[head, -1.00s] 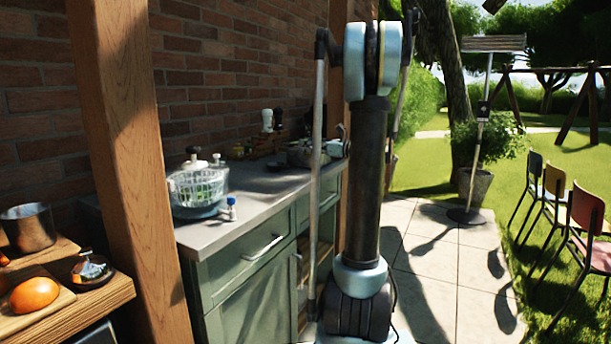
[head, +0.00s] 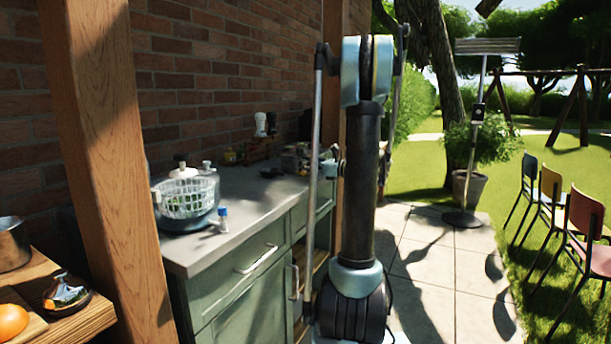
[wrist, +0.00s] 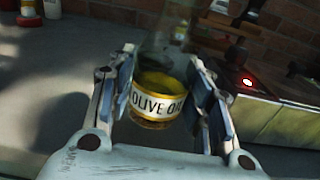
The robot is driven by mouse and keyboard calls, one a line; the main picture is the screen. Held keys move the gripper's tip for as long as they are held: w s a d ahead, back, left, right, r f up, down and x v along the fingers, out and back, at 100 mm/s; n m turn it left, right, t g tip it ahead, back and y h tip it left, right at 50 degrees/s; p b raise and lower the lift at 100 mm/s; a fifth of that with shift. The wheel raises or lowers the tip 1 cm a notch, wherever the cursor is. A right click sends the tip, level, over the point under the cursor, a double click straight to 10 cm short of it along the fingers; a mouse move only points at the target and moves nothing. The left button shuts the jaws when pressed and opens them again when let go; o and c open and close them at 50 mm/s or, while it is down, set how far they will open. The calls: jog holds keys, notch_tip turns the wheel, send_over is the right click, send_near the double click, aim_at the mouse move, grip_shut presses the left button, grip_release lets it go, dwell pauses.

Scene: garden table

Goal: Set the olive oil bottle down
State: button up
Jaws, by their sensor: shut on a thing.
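The olive oil bottle (wrist: 158,102) is in the wrist view, a clear glass bottle with yellow oil and a white label reading "OLIVE OIL". My gripper (wrist: 165,98) is shut on it, with blue finger pads on both sides. The bottle stands roughly upright between the fingers, its upper part faint against the background. I cannot tell whether its base touches the grey surface. In the head view neither the bottle nor my gripper can be made out; my arm stands in front of the counter's far part.
A grey counter (head: 262,199) runs along the brick wall. A white basket (head: 186,197) and a small blue-capped bottle (head: 222,216) stand at its near end. A wooden post (head: 105,150) is at left. Chairs (head: 585,220) stand on the grass. Bare counter (wrist: 50,110) shows in the wrist view.

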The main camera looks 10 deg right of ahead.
jog(key=shift+f, duration=1.6)
jog(key=o, duration=1.2)
jog(key=shift+s, duration=0.1)
jog(key=shift+o, duration=0.2)
jog(key=v, duration=1.2)
